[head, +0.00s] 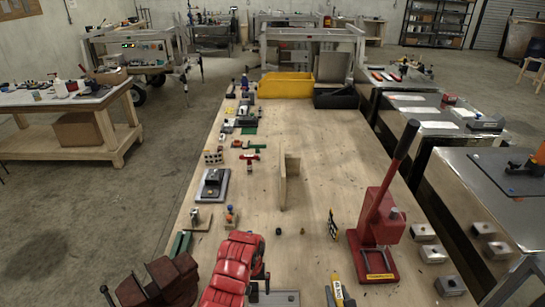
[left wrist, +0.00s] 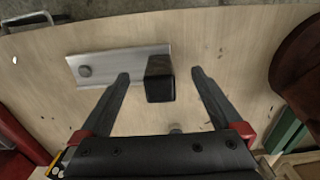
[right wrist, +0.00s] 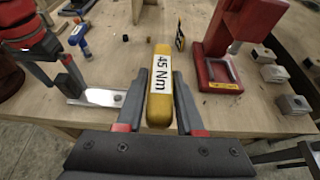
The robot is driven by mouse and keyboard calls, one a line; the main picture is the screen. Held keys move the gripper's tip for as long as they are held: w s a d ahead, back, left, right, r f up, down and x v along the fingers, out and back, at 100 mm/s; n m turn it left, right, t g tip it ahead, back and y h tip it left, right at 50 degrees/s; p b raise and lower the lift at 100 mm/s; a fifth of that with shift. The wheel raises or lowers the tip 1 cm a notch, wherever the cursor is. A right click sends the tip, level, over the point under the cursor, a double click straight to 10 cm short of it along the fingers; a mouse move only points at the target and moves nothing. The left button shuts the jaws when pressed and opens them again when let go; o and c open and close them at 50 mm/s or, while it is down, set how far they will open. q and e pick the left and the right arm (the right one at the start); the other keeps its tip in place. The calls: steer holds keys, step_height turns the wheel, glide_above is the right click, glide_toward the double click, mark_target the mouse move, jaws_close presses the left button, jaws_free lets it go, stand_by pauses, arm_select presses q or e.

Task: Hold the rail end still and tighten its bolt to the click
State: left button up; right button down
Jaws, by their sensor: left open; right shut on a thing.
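An aluminium rail (left wrist: 120,65) lies flat near the table's front edge, with a round bolt head (left wrist: 85,71) on it. The rail also shows in the head view (head: 284,298) and the right wrist view (right wrist: 98,97). A black block (left wrist: 160,82) stands at its end. My left gripper (left wrist: 160,75) is open, its fingers on either side of the block, with gaps to it. My right gripper (right wrist: 158,78) is shut on a yellow handle (right wrist: 158,110) labelled 45 Nm. The handle also shows in the head view (head: 337,290), right of the rail. The handle's far end is not clear.
A red press (head: 377,235) with a long lever stands to the right, with several metal blocks (head: 433,253) beyond it. A dark red vise (head: 160,282) is at the left. A wooden upright (head: 288,180) stands mid-table. Bare tabletop lies around it.

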arm_select(q)
steer(key=shift+f, duration=1.3)
jaws_close()
stand_by(0.8)
